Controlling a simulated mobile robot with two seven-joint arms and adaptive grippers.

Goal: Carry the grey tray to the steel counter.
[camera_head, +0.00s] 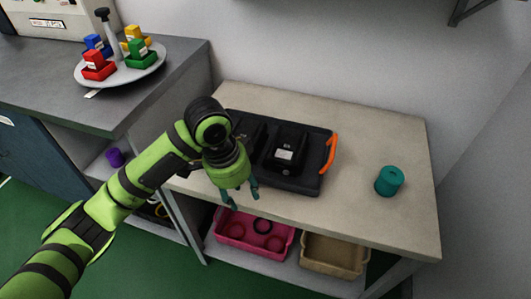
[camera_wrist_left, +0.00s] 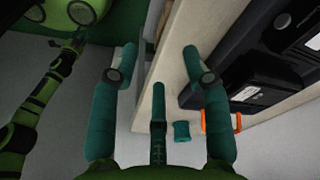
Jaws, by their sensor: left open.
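A dark grey tray (camera_head: 316,178) with an orange handle (camera_head: 330,153) at its right end lies flat on the beige table, with black boxes on it. Its edge and the handle (camera_wrist_left: 222,121) also show at the right of the left wrist view. A grey counter (camera_head: 185,62) stands at the left of the head view. My left gripper (camera_head: 240,196) is open and empty, its fingers pointing down near the tray's front edge; my forearm and wrist hide the tray's left end. In the left wrist view, its fingers (camera_wrist_left: 160,68) are spread apart.
A round turntable (camera_head: 120,73) with red, blue, yellow and green blocks occupies part of the grey counter. A teal cylinder (camera_head: 389,181) stands on the table (camera_head: 360,220) right of the tray. Pink (camera_head: 240,243) and tan (camera_head: 333,257) bins sit on the shelf below.

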